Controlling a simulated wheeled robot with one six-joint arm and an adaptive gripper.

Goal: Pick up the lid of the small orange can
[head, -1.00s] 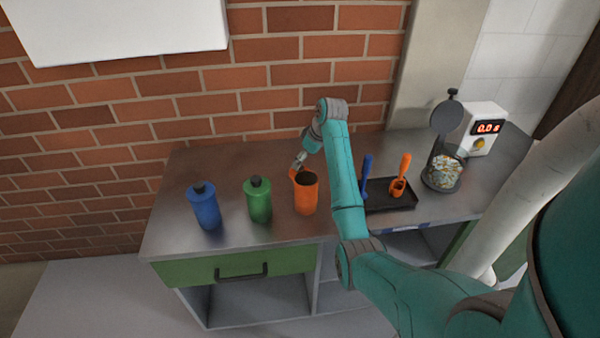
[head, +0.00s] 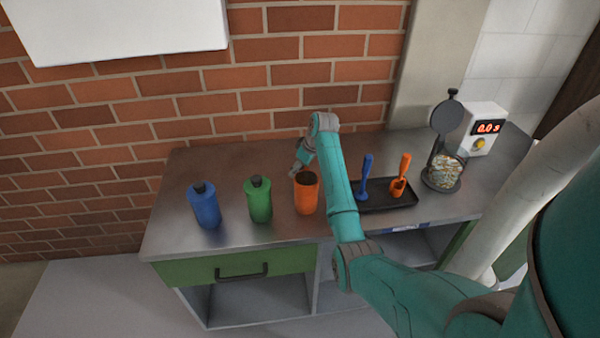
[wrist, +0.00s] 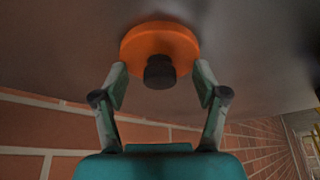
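The knob points toward my gripper (wrist: 160,75). The two fingers are apart, one at each side of the lid, with a clear gap on both sides of the knob. I cannot tell whether the tips touch the rim.
A green bottle (head: 258,202) and a blue bottle (head: 205,208) stand left of the can. A black tray (head: 385,204) with a blue tool (head: 364,178) and an orange scoop (head: 400,180) lies to the right. A brick wall (head: 230,110) rises close behind.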

